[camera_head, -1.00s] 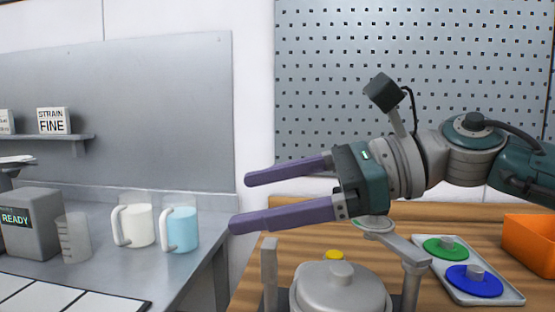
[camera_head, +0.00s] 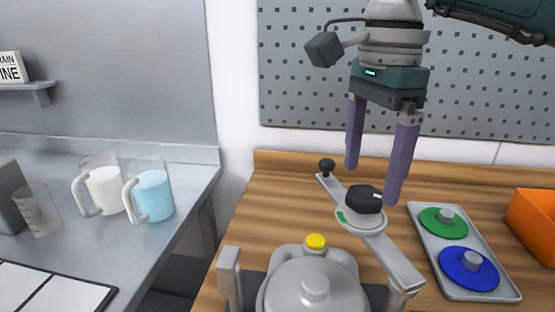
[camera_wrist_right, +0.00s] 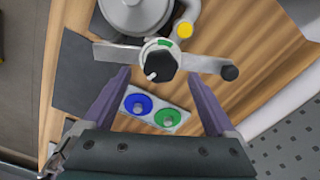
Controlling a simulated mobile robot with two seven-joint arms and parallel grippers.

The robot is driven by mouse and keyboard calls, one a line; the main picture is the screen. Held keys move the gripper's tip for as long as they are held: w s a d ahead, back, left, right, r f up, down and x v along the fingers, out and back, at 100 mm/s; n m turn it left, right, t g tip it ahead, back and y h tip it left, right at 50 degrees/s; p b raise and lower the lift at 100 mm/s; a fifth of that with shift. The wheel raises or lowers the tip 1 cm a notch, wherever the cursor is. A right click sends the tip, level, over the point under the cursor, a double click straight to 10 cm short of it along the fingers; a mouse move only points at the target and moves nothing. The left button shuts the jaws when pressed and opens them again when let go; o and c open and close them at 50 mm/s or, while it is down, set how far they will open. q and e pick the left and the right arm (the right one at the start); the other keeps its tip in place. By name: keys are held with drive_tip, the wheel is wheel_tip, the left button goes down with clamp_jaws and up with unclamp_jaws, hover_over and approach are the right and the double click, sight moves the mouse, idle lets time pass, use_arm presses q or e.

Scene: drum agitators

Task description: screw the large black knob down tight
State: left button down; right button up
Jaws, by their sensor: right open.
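The large black knob (camera_head: 364,199) sits on a round pale plate with a green mark, on a flat metal bar (camera_head: 392,258) above the wooden bench. It also shows in the right wrist view (camera_wrist_right: 160,66), with a white pointer line on it. My right gripper (camera_head: 372,185) points down, its two purple fingers wide apart, just above and behind the knob in the head view. In the right wrist view the knob lies ahead, between the lines of the fingers (camera_wrist_right: 158,78). Nothing is held. My left gripper is not in view.
A small black knob (camera_head: 326,166) stands at the bar's far end. A lidded grey drum (camera_head: 314,289) with a yellow button (camera_head: 316,242) stands in front. A tray (camera_head: 483,296) with green and blue discs and an orange bin (camera_head: 535,226) are at right.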

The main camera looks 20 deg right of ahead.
sight(366, 193)
drive_tip(key=shift+f, duration=1.55)
drive_tip(key=c, duration=1.4)
